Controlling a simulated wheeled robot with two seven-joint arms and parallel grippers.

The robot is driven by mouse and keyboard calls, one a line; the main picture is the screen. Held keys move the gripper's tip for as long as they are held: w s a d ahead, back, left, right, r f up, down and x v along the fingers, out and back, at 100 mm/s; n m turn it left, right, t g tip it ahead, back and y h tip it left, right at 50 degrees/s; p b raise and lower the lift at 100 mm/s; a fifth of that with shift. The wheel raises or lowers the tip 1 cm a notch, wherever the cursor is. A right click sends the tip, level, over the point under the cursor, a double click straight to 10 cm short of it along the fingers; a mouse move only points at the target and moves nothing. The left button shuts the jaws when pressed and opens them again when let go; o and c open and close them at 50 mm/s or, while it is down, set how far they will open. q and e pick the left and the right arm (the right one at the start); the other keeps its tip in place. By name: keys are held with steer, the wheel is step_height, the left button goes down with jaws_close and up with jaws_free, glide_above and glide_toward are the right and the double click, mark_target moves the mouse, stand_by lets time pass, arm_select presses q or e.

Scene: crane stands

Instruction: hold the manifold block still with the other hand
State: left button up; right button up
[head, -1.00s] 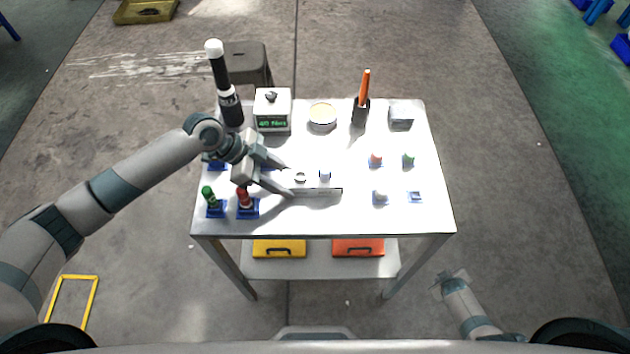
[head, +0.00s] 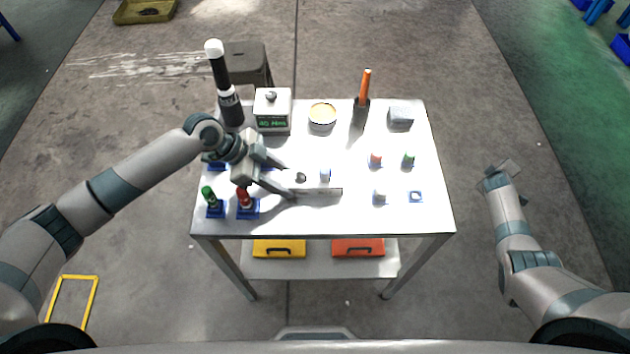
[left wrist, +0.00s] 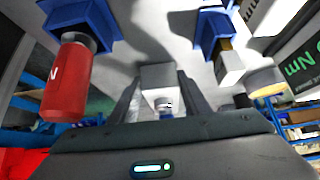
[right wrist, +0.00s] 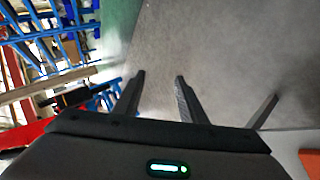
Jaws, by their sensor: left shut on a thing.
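The manifold block (head: 322,192) is a pale grey bar on the white table, left of the middle, with a dark round spot and a small white and blue fitting (head: 325,175) at its top. My left gripper (head: 290,181) reaches in from the left and is shut on the block's left end. The left wrist view shows the block (left wrist: 158,76) between the fingers, with most of it hidden. My right gripper (head: 503,170) is off the table's right side, away from the block. Its fingers stand apart and empty in the right wrist view (right wrist: 161,82).
Red (head: 244,197) and green (head: 209,195) tools stand in blue holders beside my left gripper. A display box (head: 272,110), round tin (head: 322,116), orange-handled tool (head: 364,88) and grey cube (head: 401,114) line the back.

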steer(key=w+a+r+m+t+y, duration=0.1)
steer(key=w+a+r, duration=0.4)
steer(key=w+r, duration=0.25)
steer(key=w+a+r+m+t, duration=0.1)
steer(key=w+a+r, duration=0.3)
steer(key=w+r, duration=0.4)
steer(key=w+a+r+y, duration=0.1)
steer(key=a+r+y, duration=0.1)
steer(key=a+r, duration=0.5)
steer(key=w+a+r+y, duration=0.1)
steer(key=a+r+y, duration=0.1)
steer(key=a, duration=0.9)
steer(key=w+a+r+y, duration=0.2)
steer(key=a+r, duration=0.3)
steer(key=a, duration=0.4)
steer(key=s+a+r+n+g+y, duration=0.1)
steer(key=s+a+r+n+g, duration=0.15)
steer(key=s+a, duration=0.55)
steer(key=s+a+r+n+g+y, duration=0.1)
steer(key=s+a+r+g+y, duration=0.3)
steer(key=a, duration=0.8)
steer(key=s+a+f+n+g+h, duration=0.1)
steer(key=s+g+h, duration=0.1)
steer(key=s, duration=0.8)
steer(key=s+a+f+n+g+h, duration=0.1)
steer(key=s+f+n+g+h, duration=0.1)
steer(key=s, duration=0.9)
steer(key=shift+s+f+h, duration=0.2)
steer(key=shift+s+h, duration=0.1)
steer(key=shift+h, duration=0.5)
